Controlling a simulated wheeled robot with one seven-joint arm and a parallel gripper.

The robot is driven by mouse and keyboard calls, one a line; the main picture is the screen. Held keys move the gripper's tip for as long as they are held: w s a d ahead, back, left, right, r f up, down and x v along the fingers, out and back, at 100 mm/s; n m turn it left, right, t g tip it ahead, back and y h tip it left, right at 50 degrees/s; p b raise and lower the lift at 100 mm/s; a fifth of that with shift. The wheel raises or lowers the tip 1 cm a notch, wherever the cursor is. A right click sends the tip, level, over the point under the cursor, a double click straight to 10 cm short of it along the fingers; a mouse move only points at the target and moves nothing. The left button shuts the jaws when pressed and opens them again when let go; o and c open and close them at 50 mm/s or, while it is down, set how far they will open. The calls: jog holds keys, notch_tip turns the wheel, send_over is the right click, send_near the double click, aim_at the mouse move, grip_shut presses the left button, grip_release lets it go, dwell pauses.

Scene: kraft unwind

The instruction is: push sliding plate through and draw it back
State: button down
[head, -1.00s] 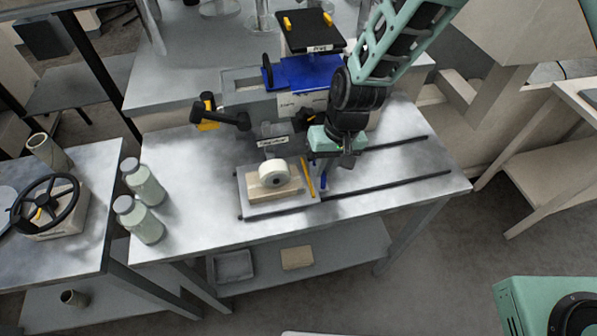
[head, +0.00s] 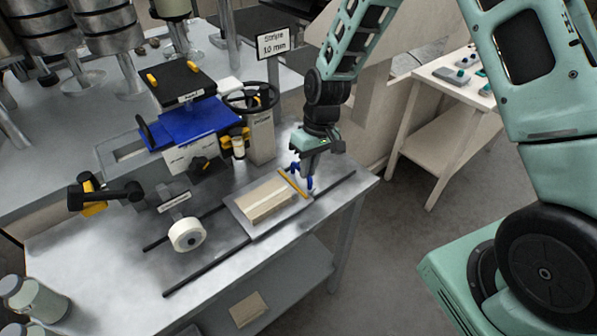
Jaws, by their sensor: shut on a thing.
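The sliding plate (head: 238,222) is a grey tray on two dark rails and carries a tan block (head: 266,201) with a paler strip along its top. A yellow bar (head: 292,182) runs along its right edge. The plate stands toward the right part of the rails, clear of the white roll (head: 187,235), which hangs from the machine to its left. My gripper (head: 303,178) is at the right edge of the plate, its blue fingers low beside the yellow bar. It is shut on the plate there; the exact grip is partly hidden.
The machine with a blue body (head: 195,122) stands behind the rails. A post with a black handwheel (head: 252,97) stands behind the plate. The rails (head: 205,274) are bare to the left. Bottles (head: 33,300) stand at lower left.

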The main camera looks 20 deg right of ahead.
jog(key=shift+w+d, duration=0.1)
jog(key=shift+d, duration=0.2)
jog(key=c, duration=1.5)
grip_release()
jog(key=shift+d, duration=0.1)
jog(key=shift+o, duration=0.2)
jog(key=shift+r, duration=0.3)
jog(key=w+d+r+b, duration=0.1)
jog(key=d+r+b, duration=0.1)
jog(key=r, duration=1.4)
jog(key=shift+d+r, duration=0.25)
jog(key=shift+d, duration=0.25)
